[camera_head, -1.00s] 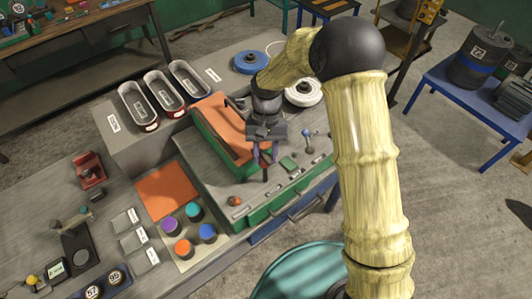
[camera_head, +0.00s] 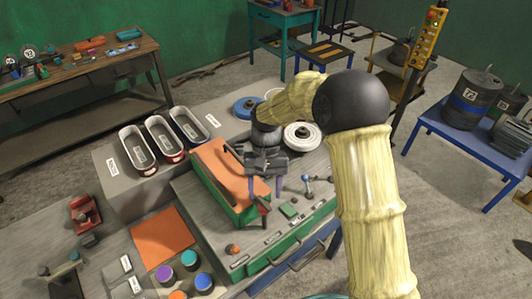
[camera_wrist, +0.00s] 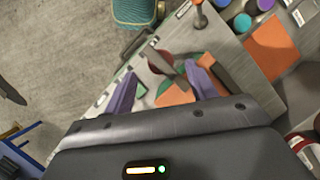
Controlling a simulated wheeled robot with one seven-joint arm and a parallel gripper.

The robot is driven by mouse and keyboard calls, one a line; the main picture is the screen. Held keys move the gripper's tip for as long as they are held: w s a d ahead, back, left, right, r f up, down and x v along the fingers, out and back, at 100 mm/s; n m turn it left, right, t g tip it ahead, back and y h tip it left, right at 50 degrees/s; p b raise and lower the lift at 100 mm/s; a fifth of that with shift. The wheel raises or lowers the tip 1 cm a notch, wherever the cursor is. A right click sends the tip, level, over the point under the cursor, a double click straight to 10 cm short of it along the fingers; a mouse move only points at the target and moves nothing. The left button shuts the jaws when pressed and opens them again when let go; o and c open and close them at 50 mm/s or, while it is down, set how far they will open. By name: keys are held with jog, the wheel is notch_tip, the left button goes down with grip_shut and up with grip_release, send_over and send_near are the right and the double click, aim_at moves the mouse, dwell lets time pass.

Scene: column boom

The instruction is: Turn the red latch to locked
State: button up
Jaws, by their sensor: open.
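The red latch (camera_head: 264,204) is a small dark red lever at the front end of the orange-topped block (camera_head: 214,163) on the green-edged bench panel. In the wrist view the latch (camera_wrist: 159,61) shows between and just beyond my purple fingertips. My gripper (camera_head: 265,190) is open above the latch, one finger on each side of it. In the wrist view my gripper (camera_wrist: 160,70) holds nothing. I cannot tell whether a finger touches the latch, nor read any lock marking.
An orange knob (camera_head: 232,249), a green block (camera_head: 289,210) and a blue-ball lever (camera_head: 306,180) stand on the panel near the latch. Coloured round pieces (camera_head: 188,258) lie at the front left. White-lined bins (camera_head: 137,147) stand at the back left.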

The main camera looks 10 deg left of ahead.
jog(key=d+b+v, duration=0.1)
jog(key=b+v, duration=0.1)
jog(key=v, duration=1.1)
jog(key=shift+a+r, duration=0.45)
jog(key=shift+a, duration=0.05)
jog(key=shift+w+d, duration=0.1)
jog(key=s+d+f+m+t+y+b, duration=0.1)
jog(key=s+d+f+t, duration=0.15)
jog(key=d, duration=0.55)
jog(key=s+d+f+m+t, duration=0.1)
jog(key=d+f, duration=0.3)
jog(key=d, duration=0.3)
jog(key=s+d+f+m+t, duration=0.1)
jog(key=s+d+f+t, duration=0.2)
jog(key=s+d, duration=0.7)
jog(key=shift+s+d+f+t+b, duration=0.25)
jog(key=shift+d+f+t+b, duration=0.15)
jog(key=shift+d+f, duration=0.45)
jog(key=shift+r, duration=0.1)
